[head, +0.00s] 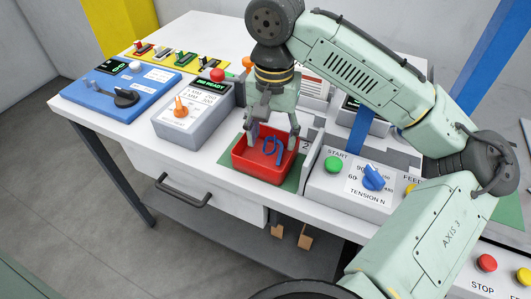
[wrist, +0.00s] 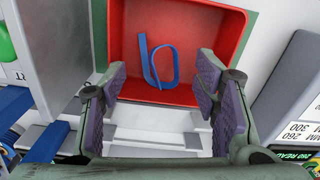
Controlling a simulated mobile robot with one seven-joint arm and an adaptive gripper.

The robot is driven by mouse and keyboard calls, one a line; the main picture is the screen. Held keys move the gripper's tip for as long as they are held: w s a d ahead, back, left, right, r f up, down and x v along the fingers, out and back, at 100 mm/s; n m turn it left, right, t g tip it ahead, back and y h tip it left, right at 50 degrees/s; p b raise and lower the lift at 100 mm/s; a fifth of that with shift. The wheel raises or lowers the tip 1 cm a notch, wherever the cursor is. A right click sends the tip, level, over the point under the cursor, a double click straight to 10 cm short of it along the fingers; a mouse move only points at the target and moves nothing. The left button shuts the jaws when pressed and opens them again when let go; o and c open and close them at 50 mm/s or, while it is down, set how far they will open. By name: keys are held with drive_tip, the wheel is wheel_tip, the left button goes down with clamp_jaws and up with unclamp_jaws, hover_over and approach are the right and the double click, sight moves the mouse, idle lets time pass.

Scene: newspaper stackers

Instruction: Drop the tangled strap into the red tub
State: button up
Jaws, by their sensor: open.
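The tangled strap is a blue looped band (head: 272,150) lying inside the red tub (head: 258,173). In the wrist view the strap (wrist: 149,62) rests as a loop with a tail on the floor of the tub (wrist: 205,38), apart from its walls. My gripper (head: 271,136) is above the tub, pointing down. Its two fingers are spread wide with nothing between them. In the wrist view my gripper (wrist: 161,82) shows purple pads, with the strap beyond them. I see no contact between fingers and strap.
The tub stands on a green mat (head: 291,184) between a grey control box (head: 195,115) on the left and a tension panel (head: 342,187) on the right. A blue band (head: 361,128) hangs behind that panel. A blue box (head: 118,90) is at the far left.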

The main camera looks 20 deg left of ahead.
drive_tip(key=shift+r, duration=0.1)
wheel_tip(320, 180, up, 12)
idle(0.5)
